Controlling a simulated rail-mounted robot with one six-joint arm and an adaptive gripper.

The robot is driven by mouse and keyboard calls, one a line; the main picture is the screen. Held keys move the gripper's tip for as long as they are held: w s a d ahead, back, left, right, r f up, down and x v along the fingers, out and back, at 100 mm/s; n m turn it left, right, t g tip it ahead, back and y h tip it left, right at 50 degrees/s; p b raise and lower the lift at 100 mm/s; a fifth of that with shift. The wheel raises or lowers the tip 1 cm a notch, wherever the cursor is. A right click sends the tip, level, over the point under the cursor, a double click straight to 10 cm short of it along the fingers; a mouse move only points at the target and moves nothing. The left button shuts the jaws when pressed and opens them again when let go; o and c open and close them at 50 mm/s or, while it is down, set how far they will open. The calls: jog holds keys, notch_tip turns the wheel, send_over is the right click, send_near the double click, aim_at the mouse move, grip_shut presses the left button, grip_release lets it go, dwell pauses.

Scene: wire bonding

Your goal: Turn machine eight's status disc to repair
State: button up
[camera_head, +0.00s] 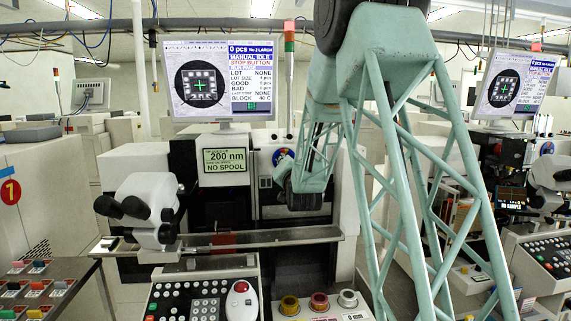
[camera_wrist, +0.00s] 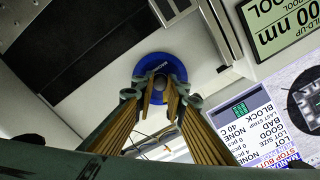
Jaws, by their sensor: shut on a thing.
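The round status disc (camera_wrist: 160,61) has a blue rim and is fixed to the pale machine face in the wrist view. In the head view a small part of the disc (camera_head: 283,153) shows on the machine front, right of the small spool display. My gripper (camera_wrist: 161,85) is at the disc, with one finger on each side of its middle. It is shut on the disc's central knob. The fingers hide much of the disc, and I cannot read which status it shows. In the head view my gripper (camera_head: 280,170) is small and close to the machine face.
A monitor (camera_head: 222,80) stands above, and a "200 nm, NO SPOOL" display (camera_head: 225,166) sits left of the disc. A microscope (camera_head: 145,205) and a metal rail (camera_head: 265,238) lie in front. A keypad console (camera_head: 200,297) and colored buttons (camera_head: 319,301) are below.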

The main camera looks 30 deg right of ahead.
jog(key=shift+m, duration=3.9)
jog(key=shift+r, duration=0.1)
jog(key=o, duration=0.8)
jog(key=shift+o, duration=0.2)
jog(key=shift+s, duration=0.15)
jog(key=v, duration=1.1)
jog(key=shift+s+a, duration=0.25)
jog(key=shift+s, duration=0.05)
jog(key=shift+a, duration=0.1)
